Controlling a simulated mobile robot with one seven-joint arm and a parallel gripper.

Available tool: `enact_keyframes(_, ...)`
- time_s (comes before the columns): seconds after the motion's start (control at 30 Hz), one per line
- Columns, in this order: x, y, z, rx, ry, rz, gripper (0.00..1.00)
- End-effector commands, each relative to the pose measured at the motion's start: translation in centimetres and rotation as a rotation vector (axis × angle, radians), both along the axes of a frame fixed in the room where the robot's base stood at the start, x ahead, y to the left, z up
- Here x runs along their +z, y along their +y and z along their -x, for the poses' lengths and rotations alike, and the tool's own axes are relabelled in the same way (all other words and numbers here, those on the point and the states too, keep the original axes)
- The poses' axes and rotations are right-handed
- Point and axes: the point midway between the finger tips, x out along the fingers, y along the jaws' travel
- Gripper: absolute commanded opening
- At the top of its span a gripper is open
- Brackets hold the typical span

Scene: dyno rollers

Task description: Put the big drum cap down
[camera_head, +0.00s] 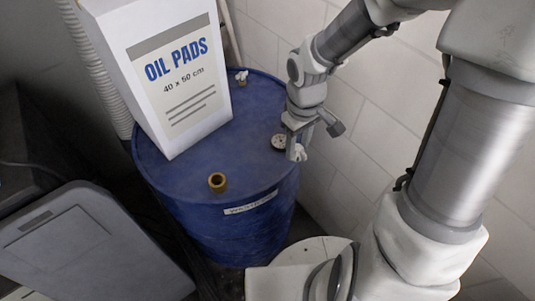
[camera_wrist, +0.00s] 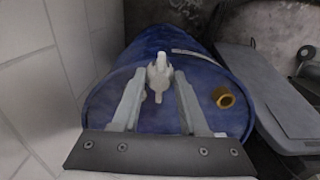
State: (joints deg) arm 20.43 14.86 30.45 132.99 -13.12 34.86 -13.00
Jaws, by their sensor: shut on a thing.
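The big drum cap, a white winged piece (camera_wrist: 159,75), sits between my gripper's fingertips in the wrist view; a short pale stem hangs below it. In the head view the cap (camera_head: 300,153) shows as a small white bit at the fingertips. My gripper (camera_head: 297,147) is shut on it, over the right edge of the blue drum (camera_head: 195,160). I cannot tell how far the cap is above the drum top.
A tall white OIL PADS box (camera_head: 170,75) stands on the drum's left. A smaller white winged cap (camera_head: 242,77) sits at the back. A pale round piece (camera_head: 279,142) lies beside my gripper. A block wall (camera_head: 370,140) is close on the right.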

Motion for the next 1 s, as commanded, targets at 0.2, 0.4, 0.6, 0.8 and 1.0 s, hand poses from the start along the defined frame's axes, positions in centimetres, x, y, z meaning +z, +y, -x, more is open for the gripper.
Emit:
enact_keyframes(0.2,-1.5,1.5,-1.3,0.009,0.002,-0.002,0.0)
enact_keyframes(0.4,-3.9,4.4,-4.2,0.009,0.002,-0.002,0.0)
enact_keyframes(0.6,-6.0,7.0,-6.9,0.006,0.002,-0.001,0.0)
enact_keyframes(0.8,-7.0,8.1,-8.2,0.003,0.001,0.001,0.0)
enact_keyframes(1.0,-8.6,8.2,-8.2,0.004,0.004,0.001,0.0)
